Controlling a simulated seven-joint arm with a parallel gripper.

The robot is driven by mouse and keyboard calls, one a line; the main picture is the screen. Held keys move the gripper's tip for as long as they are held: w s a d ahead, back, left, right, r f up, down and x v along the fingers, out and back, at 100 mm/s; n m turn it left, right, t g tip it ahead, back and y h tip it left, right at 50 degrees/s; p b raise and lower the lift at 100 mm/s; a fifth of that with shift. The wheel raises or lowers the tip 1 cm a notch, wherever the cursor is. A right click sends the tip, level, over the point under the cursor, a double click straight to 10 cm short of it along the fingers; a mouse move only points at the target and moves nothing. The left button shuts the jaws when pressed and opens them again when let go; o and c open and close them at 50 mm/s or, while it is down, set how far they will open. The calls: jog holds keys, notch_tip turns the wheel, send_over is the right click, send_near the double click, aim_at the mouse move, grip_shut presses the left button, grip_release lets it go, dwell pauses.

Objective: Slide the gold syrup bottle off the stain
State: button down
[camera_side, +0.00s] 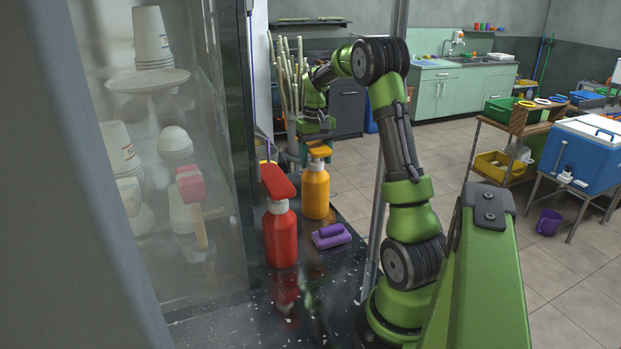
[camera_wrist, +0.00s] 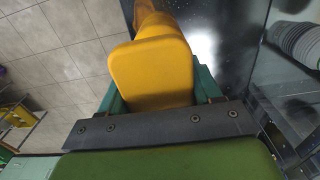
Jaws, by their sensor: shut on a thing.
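The gold syrup bottle (camera_side: 316,192) stands upright on the dark counter in the side view, with an orange-yellow pump top. My gripper (camera_side: 317,140) is at the top of the bottle, shut on it. In the wrist view the bottle's yellow top (camera_wrist: 150,75) fills the space between my green jaws (camera_wrist: 152,100).
A red pump bottle (camera_side: 280,230) stands nearer the camera. A purple sponge-like block (camera_side: 331,236) lies to its right. A glass case with white cups (camera_side: 150,38) stands on the left. The counter (camera_side: 315,290) has pale specks.

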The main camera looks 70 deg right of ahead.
jog(key=w+a, duration=0.8)
jog(key=shift+a, duration=0.15)
jog(key=shift+w, duration=0.1)
dwell(0.4)
jog(key=shift+c, duration=0.7)
grip_release()
notch_tip(320, 180, up, 17)
